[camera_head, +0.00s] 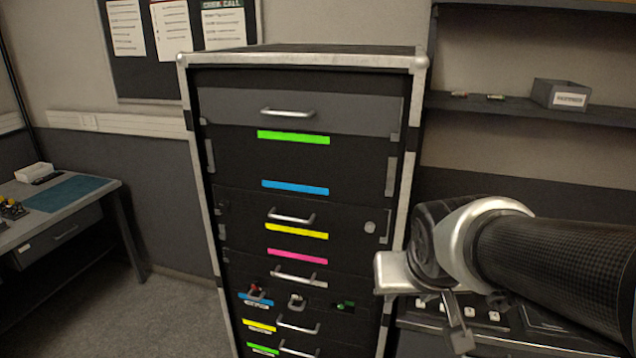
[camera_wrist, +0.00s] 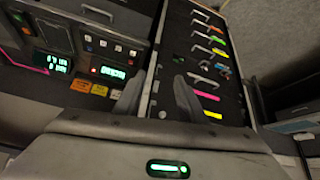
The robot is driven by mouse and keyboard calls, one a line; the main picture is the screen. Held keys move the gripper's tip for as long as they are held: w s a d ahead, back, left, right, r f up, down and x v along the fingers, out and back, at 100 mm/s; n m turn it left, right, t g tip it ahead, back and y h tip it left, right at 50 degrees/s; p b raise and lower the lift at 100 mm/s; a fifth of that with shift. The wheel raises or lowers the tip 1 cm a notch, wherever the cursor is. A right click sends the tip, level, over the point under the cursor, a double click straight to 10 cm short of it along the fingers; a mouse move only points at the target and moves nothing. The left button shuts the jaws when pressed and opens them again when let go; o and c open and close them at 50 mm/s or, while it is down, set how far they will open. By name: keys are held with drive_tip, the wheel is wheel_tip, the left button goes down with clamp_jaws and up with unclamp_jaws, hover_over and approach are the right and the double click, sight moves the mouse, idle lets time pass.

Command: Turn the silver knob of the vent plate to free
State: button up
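A small round silver knob (camera_head: 370,227) sits at the right side of a black panel in the tall rack. That panel, apparently the vent plate (camera_head: 345,212), also has a silver bar handle and a yellow strip. It looks closed and flush. The knob's turn angle is too small to read. My gripper (camera_wrist: 156,90) is open and empty, with two dark fingers apart. It is to the right of the rack in the head view, clear of the knob.
The silver-edged rack (camera_head: 188,120) holds several drawers with bar handles and coloured strips. A device with green displays (camera_wrist: 112,72) stands beside it in the wrist view. A shelf (camera_head: 520,108) with a grey bin (camera_head: 562,94) is at right. A desk (camera_head: 85,197) stands left; floor between is clear.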

drive_tip(key=w+a+f+m+t+y+p, duration=0.1)
drive_tip(key=w+f+y, duration=0.1)
drive_tip(key=w+f, duration=0.45)
drive_tip(key=w+f+m+t+y, duration=0.15)
drive_tip(key=w+f, duration=0.25)
drive_tip(key=f, duration=0.6)
drive_tip(key=a+f+m+t+y, duration=0.2)
drive_tip(key=a+m+t+y, duration=0.25)
drive_tip(key=a+m, duration=0.25)
wheel_tip(320, 180, up, 5)
drive_tip(key=s+d+m+t+h+p, duration=0.1)
drive_tip(key=d+m+t+h, duration=0.1)
drive_tip(key=m+t, duration=0.5)
drive_tip(key=m+h+b, duration=0.5)
drive_tip(key=m+h, duration=0.1)
drive_tip(key=m, duration=0.4)
approach(370, 230)
wheel_tip(370, 230, down, 2)
drive_tip(key=s, duration=0.2)
drive_tip(key=shift+t, duration=0.4)
drive_tip(key=b+x, duration=0.1)
drive_tip(key=x, duration=0.2)
drive_tip(key=b+x, duration=0.2)
drive_tip(key=x, duration=0.2)
drive_tip(key=b+x, duration=0.1)
drive_tip(key=x, duration=0.2)
drive_tip(key=shift+w+r+b, duration=0.1)
drive_tip(key=shift+r+b, duration=0.2)
drive_tip(key=shift+r, duration=0.1)
